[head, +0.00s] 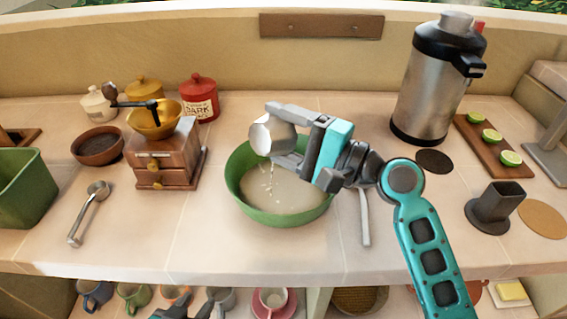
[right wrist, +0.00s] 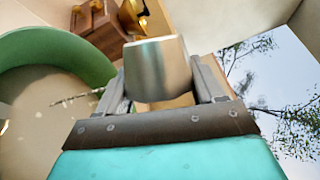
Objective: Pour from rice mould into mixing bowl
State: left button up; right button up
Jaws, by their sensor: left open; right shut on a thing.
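The green mixing bowl (head: 318,216) stands on the counter in the middle of the head view, with pale contents inside. The rice mould (head: 260,137), a small silvery metal cup, is tilted above the bowl's far-left part. Its open side faces down and left, and white grains fall from it into the bowl. My right gripper (head: 284,131) is shut on the mould. The right wrist view shows the mould (right wrist: 156,69) between both fingers, with the bowl (right wrist: 55,58) to the left. My left gripper (head: 205,306) is partly visible at the bottom edge, open, below the counter front.
A wooden grinder (head: 164,160) and a metal scoop (head: 88,213) are left of the bowl. A steel flask (head: 428,92), a board with limes (head: 485,140) and a dark grey stand (head: 494,207) are on the right. Cups (head: 272,300) sit on the shelf below.

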jog(key=shift+r+m+p, duration=0.3)
jog(key=shift+w+d+m, duration=0.15)
jog(key=shift+m, duration=0.25)
dwell(0.5)
jog(key=shift+w+d+f+m+t, duration=0.1)
jog(key=shift+m+t, duration=0.3)
jog(key=shift+m, duration=0.1)
jog(key=shift+w+r+m+p, duration=0.1)
jog(key=shift+r+m+p, duration=0.2)
jog(key=shift+m+p, duration=0.2)
dwell(0.5)
jog(key=shift+d+r+m, duration=0.15)
jog(key=shift+r+m, duration=0.15)
jog(key=shift+m, duration=0.1)
jog(key=shift+w+d+f+m+t, duration=0.15)
jog(key=shift+m+t, duration=0.25)
jog(key=shift+m, duration=0.3)
dwell(0.4)
jog(key=shift+w+m+t+y, duration=0.1)
jog(key=shift+m+t+y, duration=0.2)
jog(key=shift+m, duration=0.3)
